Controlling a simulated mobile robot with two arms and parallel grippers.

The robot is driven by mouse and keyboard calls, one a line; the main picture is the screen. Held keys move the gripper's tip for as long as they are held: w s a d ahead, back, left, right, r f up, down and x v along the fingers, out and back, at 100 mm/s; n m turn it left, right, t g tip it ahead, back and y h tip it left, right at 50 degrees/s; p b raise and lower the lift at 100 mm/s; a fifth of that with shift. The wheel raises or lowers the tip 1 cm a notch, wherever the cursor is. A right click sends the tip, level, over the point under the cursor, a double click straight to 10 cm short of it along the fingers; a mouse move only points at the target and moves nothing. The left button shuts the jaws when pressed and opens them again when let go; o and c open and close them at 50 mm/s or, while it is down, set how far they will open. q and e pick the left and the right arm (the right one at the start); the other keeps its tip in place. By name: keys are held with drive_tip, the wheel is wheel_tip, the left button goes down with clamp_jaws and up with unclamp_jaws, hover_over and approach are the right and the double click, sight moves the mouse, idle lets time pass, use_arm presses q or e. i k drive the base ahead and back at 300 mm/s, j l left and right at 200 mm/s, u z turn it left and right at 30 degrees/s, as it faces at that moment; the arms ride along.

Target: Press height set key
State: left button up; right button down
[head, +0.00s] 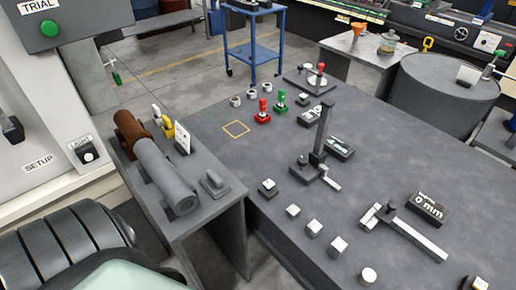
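A dark height gauge (319,142) with an upright column stands near the middle of the grey table. A small display box (340,148) sits just behind it to the right. A small dark block with a pale top (268,187) sits at the table's left edge, in front of the gauge. It looks like a key, but I cannot read any label on it, so I cannot tell whether it is the height set key. Neither of my grippers is in view.
A caliper (408,230) and a "0 mm" display (428,207) lie at the right. Several small metal blocks, including one (338,246), line the front edge. Red (263,111) and green (280,101) pieces stand farther back. A side bench (222,214) holds a grey cylinder (166,176).

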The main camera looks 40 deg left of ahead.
sight(269, 185)
drive_tip(key=u, duration=1.05)
